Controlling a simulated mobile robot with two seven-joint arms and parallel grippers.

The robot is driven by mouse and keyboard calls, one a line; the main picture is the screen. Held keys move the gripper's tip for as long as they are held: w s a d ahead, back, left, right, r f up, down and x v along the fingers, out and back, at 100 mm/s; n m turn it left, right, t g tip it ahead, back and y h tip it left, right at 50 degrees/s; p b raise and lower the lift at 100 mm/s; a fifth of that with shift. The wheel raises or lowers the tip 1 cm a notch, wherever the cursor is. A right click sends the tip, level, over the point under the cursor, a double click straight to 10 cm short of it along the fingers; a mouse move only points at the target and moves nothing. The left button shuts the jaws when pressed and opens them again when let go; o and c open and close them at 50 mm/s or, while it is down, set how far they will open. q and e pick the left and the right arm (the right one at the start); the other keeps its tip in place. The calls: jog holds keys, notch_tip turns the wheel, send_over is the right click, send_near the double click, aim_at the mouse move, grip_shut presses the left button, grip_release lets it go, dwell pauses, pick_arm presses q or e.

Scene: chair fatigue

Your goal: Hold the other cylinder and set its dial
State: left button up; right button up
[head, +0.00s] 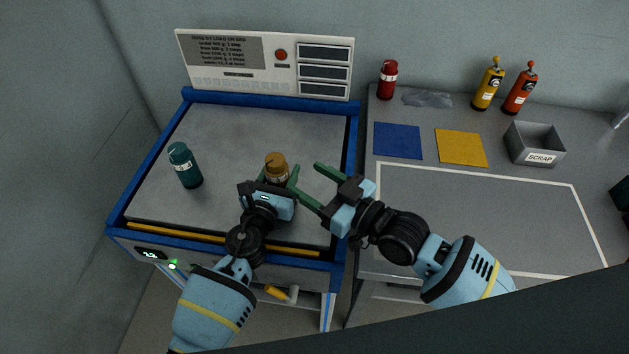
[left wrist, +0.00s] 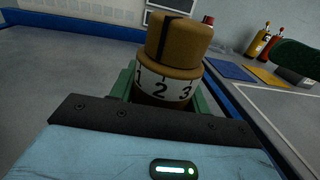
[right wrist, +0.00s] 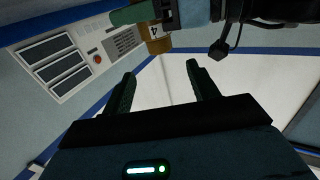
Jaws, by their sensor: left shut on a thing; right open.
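A brown cylinder (head: 277,167) with a white numbered dial stands on the blue-framed test bed. In the left wrist view its dial (left wrist: 160,88) shows 1, 2 and 3, with 2 near the middle, and a dark line marks the cap. My left gripper (head: 277,180) is shut on its lower part. My right gripper (head: 308,186) is open and empty just right of the cylinder, its green fingers pointing toward it. The brown cylinder also shows in the right wrist view (right wrist: 157,42). A teal cylinder (head: 185,165) with a white band stands at the left of the bed.
A panel (head: 265,63) with printed text and a red button stands behind the bed. On the right table are a red cylinder (head: 387,80), yellow (head: 487,84) and orange (head: 520,88) bottles, blue (head: 398,141) and yellow (head: 461,147) mats and a scrap bin (head: 534,143).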

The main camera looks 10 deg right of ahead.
pick_arm(q)
jog(key=shift+f, duration=0.1)
pick_arm(e)
jog(key=n+g+h, duration=0.9)
jog(key=g+h, duration=0.3)
jog(key=g, duration=0.1)
send_near(275, 159)
notch_tip(275, 159, down, 9)
jog(key=shift+w+a+r, duration=0.1)
dwell(0.6)
jog(key=shift+c, duration=0.5)
